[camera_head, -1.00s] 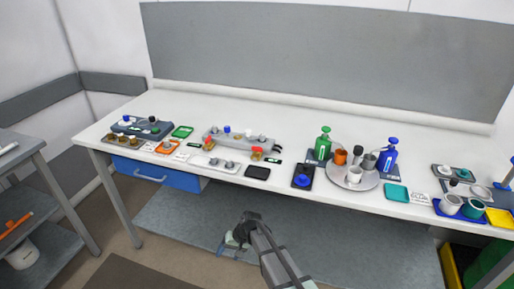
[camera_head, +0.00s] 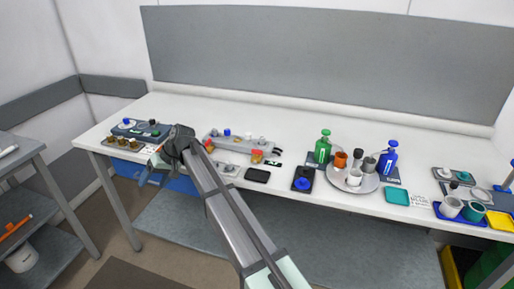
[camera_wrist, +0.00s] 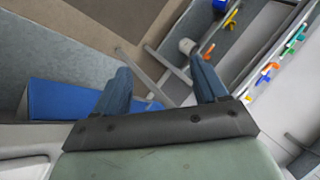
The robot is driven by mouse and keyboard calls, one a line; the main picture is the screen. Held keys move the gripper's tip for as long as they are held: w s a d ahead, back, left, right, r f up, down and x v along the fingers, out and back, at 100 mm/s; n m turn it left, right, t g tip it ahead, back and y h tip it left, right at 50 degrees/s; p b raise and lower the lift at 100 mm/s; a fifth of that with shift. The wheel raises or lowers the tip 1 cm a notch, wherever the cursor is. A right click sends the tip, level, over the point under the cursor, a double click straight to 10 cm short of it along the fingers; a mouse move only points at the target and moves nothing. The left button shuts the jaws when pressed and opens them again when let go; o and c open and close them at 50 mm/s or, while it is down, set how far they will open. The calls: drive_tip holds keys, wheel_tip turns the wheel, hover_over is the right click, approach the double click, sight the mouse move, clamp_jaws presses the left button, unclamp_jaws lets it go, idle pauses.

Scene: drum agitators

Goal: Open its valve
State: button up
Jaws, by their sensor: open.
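I cannot tell which thing is the valve meant. A grey block (camera_head: 238,144) with blue and grey knobs and red-topped yellowish parts stands right of my gripper. In the wrist view, small orange (camera_wrist: 268,72), green (camera_wrist: 290,47) and yellow (camera_wrist: 231,18) handle-like parts show on grey surfaces at the right; they are too small to identify.
A grey side shelf (camera_head: 25,158) is at far left.

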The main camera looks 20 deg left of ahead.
wheel_tip(320, 180, up, 5)
drive_tip(key=w, duration=0.1)
wheel_tip(320, 180, up, 12)
drive_tip(key=m+t+h, duration=0.4)
drive_tip(key=m+h, duration=0.2)
drive_tip(key=m, duration=0.5)
hover_over(257, 150)
wheel_tip(257, 150, down, 13)
drive_tip(key=shift+f, duration=0.15)
drive_tip(key=c, duration=1.1)
drive_tip(key=shift+o, duration=0.2)
